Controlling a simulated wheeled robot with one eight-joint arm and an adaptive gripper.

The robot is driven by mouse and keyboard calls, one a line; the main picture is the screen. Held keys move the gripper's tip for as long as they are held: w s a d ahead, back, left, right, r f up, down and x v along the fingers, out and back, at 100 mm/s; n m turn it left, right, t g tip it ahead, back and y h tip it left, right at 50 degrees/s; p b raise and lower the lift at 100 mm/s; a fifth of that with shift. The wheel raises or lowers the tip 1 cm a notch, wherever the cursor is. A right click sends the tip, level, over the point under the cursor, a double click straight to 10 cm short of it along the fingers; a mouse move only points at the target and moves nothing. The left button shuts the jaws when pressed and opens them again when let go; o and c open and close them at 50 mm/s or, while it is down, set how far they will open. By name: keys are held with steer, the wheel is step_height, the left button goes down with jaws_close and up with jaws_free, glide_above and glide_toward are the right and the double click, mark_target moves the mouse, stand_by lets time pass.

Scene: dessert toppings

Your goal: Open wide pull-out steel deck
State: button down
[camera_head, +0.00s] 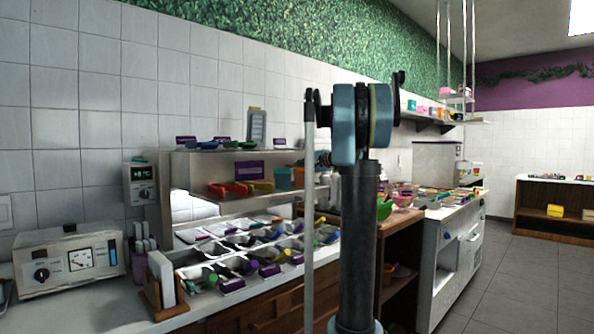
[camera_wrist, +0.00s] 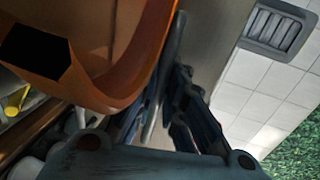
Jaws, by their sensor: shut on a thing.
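A wide steel deck (camera_head: 235,155) forms the upper tier of the stand above the topping trays in the head view. Its brushed steel surface (camera_wrist: 208,40) shows at close range in the wrist view. My gripper (camera_head: 322,158) is at the right end of this deck, partly hidden behind my arm. In the wrist view my gripper (camera_wrist: 172,78) has its dark blue fingers closed around a thin grey piece by the steel. This looks like the deck's handle, but the contact is partly hidden. The deck's extension is unclear.
An orange cup (camera_wrist: 125,95) is very near my fingers, at left in the wrist view. Colored scoops (camera_head: 240,187) lie on the tier below, above topping trays (camera_head: 232,262). Open floor (camera_head: 530,270) lies at right.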

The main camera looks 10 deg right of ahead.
steer(key=shift+s+d+f, duration=0.1)
steer(key=shift+s+f, duration=0.1)
steer(key=shift+s, duration=0.05)
steer(key=c, duration=1.8)
jaws_free()
steer(key=shift+c, duration=0.2)
steer(key=shift+o, duration=0.8)
steer(key=shift+r, duration=0.1)
steer(key=shift+s+d, duration=0.1)
steer(key=v, duration=1.1)
steer(key=shift+s+d, duration=0.25)
